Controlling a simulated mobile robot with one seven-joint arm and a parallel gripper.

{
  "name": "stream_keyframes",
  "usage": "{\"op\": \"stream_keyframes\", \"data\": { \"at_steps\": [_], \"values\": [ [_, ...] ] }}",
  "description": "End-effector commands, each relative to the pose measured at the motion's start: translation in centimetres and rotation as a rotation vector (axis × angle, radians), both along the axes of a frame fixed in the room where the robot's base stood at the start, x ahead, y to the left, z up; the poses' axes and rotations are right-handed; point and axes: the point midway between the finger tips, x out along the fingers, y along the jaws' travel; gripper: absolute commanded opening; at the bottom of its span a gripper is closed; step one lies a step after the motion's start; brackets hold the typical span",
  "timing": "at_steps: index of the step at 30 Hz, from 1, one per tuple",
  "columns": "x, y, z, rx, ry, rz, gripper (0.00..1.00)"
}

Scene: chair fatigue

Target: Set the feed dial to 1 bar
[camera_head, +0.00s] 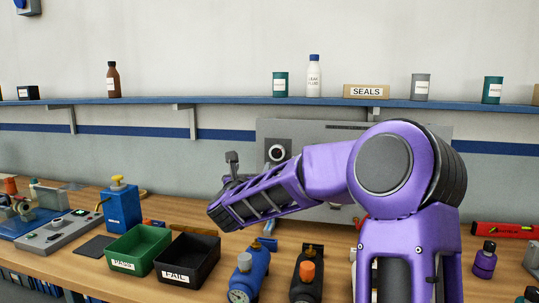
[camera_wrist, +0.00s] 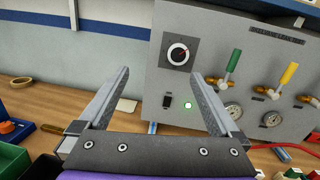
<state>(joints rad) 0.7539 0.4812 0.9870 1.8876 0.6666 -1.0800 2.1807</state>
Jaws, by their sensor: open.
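The feed dial (camera_wrist: 178,54) is a round knob with a dark centre, a white ring and a small red mark, set on a dark square plate. It sits at the upper left of a grey panel (camera_wrist: 215,60) and also shows in the head view (camera_head: 277,153). Its scale is too small to read. My gripper (camera_wrist: 159,75) is open and empty, its two fingers spread wide and pointing at the panel, apart from the dial. The dial appears between and above the fingertips in the wrist view. In the head view my arm hides much of the panel.
Green (camera_head: 137,250) and black (camera_head: 187,262) bins stand on the bench. A shelf (camera_head: 225,101) runs above.

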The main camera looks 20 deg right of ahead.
Motion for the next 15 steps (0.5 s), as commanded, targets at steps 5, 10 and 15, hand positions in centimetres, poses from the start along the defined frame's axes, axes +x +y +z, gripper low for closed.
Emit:
{"op": "stream_keyframes", "data": {
  "at_steps": [5, 10, 15],
  "values": [
    [-1.3, -3.2, -0.4, 0.227, -0.063, -0.076, 0.99],
    [-1.0, -4.0, -0.4, 0.275, -0.077, -0.090, 0.99],
    [1.1, -5.3, -0.5, 0.274, -0.076, -0.089, 0.99]
  ]
}}
